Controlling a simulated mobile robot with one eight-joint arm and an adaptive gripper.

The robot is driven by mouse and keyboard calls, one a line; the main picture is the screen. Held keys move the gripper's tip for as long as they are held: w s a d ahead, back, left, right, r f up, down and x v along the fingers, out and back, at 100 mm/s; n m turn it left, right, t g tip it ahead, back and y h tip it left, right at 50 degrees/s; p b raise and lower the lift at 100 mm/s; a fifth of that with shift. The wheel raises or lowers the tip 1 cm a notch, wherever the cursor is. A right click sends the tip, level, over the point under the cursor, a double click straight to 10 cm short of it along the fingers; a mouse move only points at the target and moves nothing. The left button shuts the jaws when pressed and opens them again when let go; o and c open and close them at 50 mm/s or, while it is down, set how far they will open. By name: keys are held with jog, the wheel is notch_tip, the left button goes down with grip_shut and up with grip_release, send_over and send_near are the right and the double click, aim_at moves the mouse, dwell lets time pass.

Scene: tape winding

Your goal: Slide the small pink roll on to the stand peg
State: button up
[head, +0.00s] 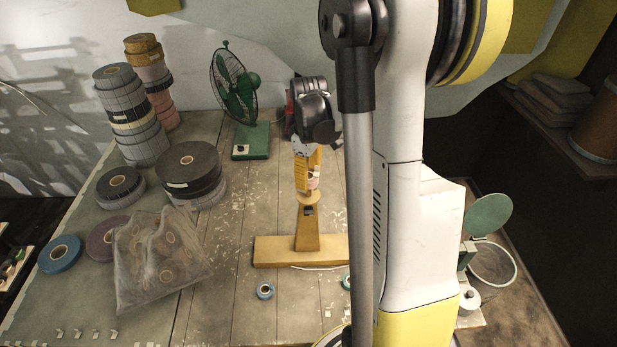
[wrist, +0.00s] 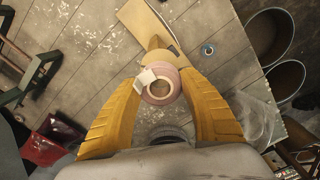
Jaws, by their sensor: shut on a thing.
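The small pink roll (head: 313,180) is between the yellow fingers of my gripper (head: 308,172), just above the stand's round disc. In the wrist view the pink roll (wrist: 161,100) shows its open middle and a white tab (wrist: 146,78) on its left edge. My gripper (wrist: 160,86) is shut on it, one finger on each side. The wooden stand (head: 307,232) is upright on a long flat base (head: 277,251). Its disc (wrist: 157,58) shows partly behind the roll. The peg is hidden by fingers and roll, so I cannot tell whether it enters the roll.
A green fan (head: 250,142) stands behind left. Stacked rolls (head: 189,172) and a clear bag of rolls (head: 160,260) fill the left. Bench around the base is mostly clear.

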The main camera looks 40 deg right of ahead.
notch_tip(320, 180, down, 4)
jog(key=shift+w+f, duration=0.1)
jog(key=shift+f, duration=0.05)
jog(key=o, duration=1.6)
jog(key=shift+r+p, duration=2.2)
jog(key=shift+r, duration=1.4)
